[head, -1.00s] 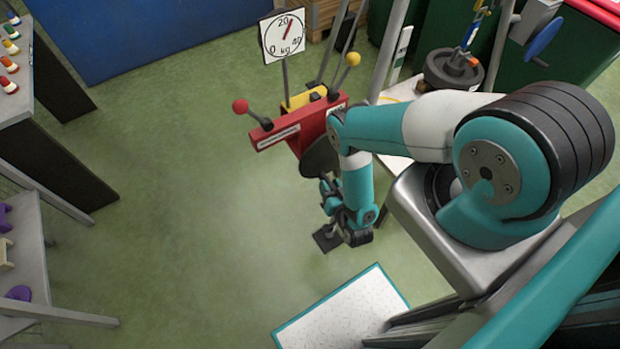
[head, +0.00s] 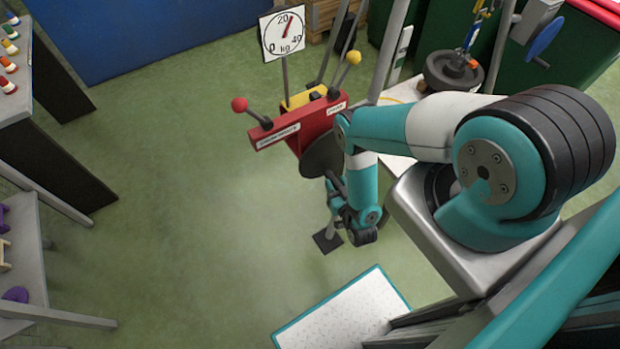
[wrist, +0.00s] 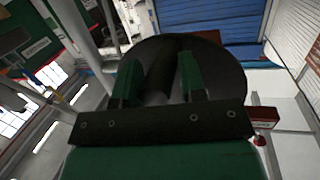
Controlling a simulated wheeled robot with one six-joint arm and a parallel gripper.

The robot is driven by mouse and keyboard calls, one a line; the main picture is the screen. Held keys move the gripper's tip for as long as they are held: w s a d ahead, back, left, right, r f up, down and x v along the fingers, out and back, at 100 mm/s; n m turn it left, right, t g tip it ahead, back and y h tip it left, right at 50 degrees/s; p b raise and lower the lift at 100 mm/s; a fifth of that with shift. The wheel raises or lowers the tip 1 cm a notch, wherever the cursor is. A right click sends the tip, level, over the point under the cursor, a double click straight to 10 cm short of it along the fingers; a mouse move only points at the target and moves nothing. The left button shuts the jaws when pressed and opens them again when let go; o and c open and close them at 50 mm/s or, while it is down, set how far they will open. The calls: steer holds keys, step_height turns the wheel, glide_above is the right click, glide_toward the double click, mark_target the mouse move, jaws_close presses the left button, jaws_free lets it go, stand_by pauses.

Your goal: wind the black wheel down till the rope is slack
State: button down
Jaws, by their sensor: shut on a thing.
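The black wheel (head: 322,150) is a dark disc on the near side of the red lever stand, partly hidden by my arm. In the wrist view the wheel (wrist: 222,75) fills the upper middle. My gripper (wrist: 158,64) has its two green fingers closed around a dark handle (wrist: 161,75) on the wheel's face. In the head view my wrist hides most of the grip. A round dial (head: 284,34) marked in kg stands behind, its needle slightly right of the 20. A dark round weight (head: 452,74) with a hook stands at the upper right. I cannot make out the rope.
The red stand (head: 300,128) carries a red-knobbed lever (head: 240,105) and a yellow-knobbed lever (head: 353,58). Tables stand along the left edge. A white teal-edged panel (head: 340,315) lies below. Green floor is clear on the left.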

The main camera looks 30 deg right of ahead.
steer(key=shift+d, duration=0.35)
steer(key=shift+n, duration=0.3)
steer(key=shift+d+n+h, duration=0.4)
steer(key=shift+d+n, duration=0.45)
steer(key=shift+n, duration=0.15)
steer(key=shift+t, duration=0.3)
steer(key=shift+d+r, duration=0.1)
steer(key=shift+d, duration=0.05)
steer(key=shift+d+r+n+t+p, duration=0.2)
steer(key=shift+d+n+t+p, duration=0.1)
steer(key=shift+d+n, duration=0.65)
steer(key=shift+a, duration=0.2)
steer(key=shift+d+r+n+t+p, duration=0.15)
steer(key=shift+d+r+n+p, duration=0.1)
steer(key=shift+d+n+p, duration=0.3)
steer(key=shift+d+r+n+t+p, duration=0.15)
steer(key=shift+d+r+n+p, duration=0.15)
steer(key=shift+n, duration=0.4)
